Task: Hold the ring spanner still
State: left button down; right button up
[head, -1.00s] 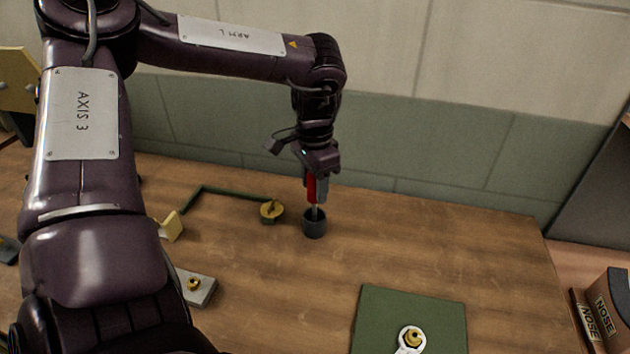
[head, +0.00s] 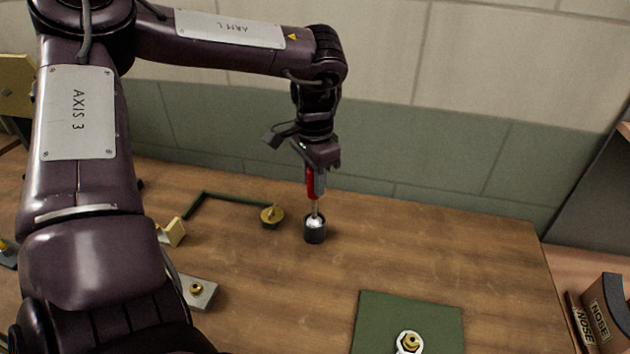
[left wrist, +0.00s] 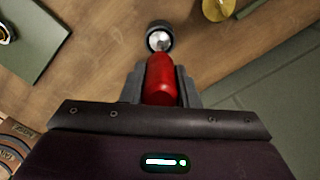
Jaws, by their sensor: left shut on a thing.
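The ring spanner (head: 409,342) lies at the bottom edge of the head view on a green mat (head: 385,318), its ring around a brass nut or fitting (head: 411,341). Most of its handle is cut off by the frame. My left gripper (head: 316,192) is well away from it, toward the back of the table. It is shut on a red-handled tool (left wrist: 161,78), which points down with a thin shaft. My right gripper is not in view.
A brass disc-shaped part (head: 271,217) stands left of the cup, near a dark green bent bar (head: 236,198). A grey block with a brass piece (head: 199,292) lies beside my left arm. Boxes marked NOSE (head: 605,312) stand at the right. The table between cup and mat is clear.

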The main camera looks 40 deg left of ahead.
pick_arm(q)
jog(key=shift+r+p, duration=2.25)
jog(key=shift+r, duration=1.7)
